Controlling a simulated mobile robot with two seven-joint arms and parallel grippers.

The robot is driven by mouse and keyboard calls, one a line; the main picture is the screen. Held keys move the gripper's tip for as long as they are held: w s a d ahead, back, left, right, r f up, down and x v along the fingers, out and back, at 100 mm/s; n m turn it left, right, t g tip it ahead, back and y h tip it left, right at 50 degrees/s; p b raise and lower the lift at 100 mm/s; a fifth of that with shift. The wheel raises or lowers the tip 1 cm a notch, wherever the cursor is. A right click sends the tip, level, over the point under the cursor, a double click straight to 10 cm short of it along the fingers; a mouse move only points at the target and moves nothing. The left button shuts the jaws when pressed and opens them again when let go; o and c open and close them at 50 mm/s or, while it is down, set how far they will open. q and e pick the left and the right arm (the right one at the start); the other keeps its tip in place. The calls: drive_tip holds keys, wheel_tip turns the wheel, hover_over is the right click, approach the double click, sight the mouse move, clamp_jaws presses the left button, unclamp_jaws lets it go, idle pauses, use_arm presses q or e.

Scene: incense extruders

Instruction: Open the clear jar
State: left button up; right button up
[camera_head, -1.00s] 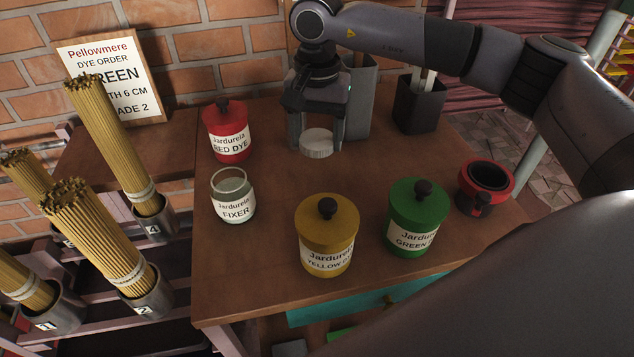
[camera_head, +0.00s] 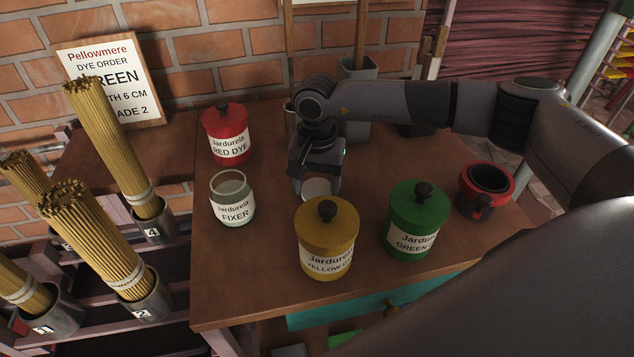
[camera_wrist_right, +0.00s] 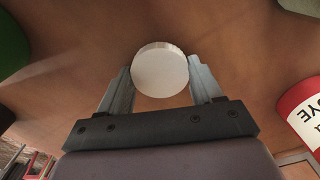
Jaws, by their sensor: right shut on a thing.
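The clear glass jar labelled FIXER (camera_head: 232,200) stands upright on the table with its mouth open and no lid on it. My right gripper (camera_head: 318,187) is shut on a round white lid (camera_head: 316,190), to the right of the clear jar and behind the yellow jar. In the right wrist view the lid (camera_wrist_right: 160,72) sits between the two fingertips (camera_wrist_right: 160,80). I cannot tell whether the lid touches the table. My left gripper is not in view.
A yellow dye jar (camera_head: 327,240) stands just in front of the lid. A green dye jar (camera_head: 416,222), a red dye jar (camera_head: 226,135) and a red-rimmed black pot (camera_head: 486,185) also stand on the table (camera_head: 260,275). Incense bundles (camera_head: 100,240) stand at left.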

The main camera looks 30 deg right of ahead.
drive_tip(key=shift+f, duration=0.1)
drive_tip(key=o, duration=1.2)
